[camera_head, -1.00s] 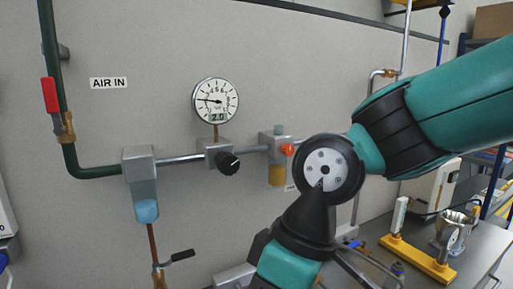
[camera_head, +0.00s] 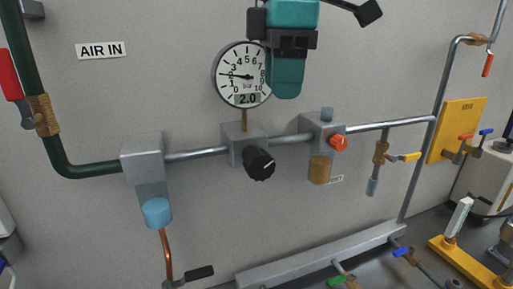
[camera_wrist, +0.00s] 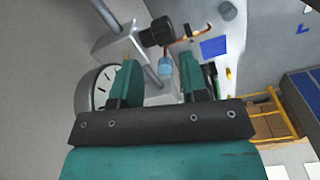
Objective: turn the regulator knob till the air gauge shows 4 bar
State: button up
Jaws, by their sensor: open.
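The round white air gauge (camera_head: 232,88) on the wall shows 2.0 on its display, with its needle pointing left near 2. The black regulator knob (camera_head: 259,164) sits below it on a grey block (camera_head: 234,143), its white mark pointing up and right. My gripper (camera_head: 287,94) hangs above and right of the knob, apart from it, overlapping the gauge's right edge in the head view. In the wrist view my gripper (camera_wrist: 166,72) is open, its two teal fingers apart with nothing held. The knob (camera_wrist: 157,32) shows beyond the fingers; the gauge (camera_wrist: 92,90) is partly hidden by the left finger.
A filter with a blue bowl (camera_head: 157,212) stands left of the regulator, a lubricator with an amber bowl (camera_head: 320,169) and red button (camera_head: 338,142) right of it. A red valve handle (camera_head: 9,75) is at far left. The wall below the knob is clear.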

aim_at(257, 152)
jog(key=a+r+n, duration=0.3)
jog(key=a+r, duration=0.1)
jog(key=r, duration=0.1)
jog(key=f, duration=1.7)
jog(key=shift+d, duration=0.2)
jog(key=c, duration=0.6)
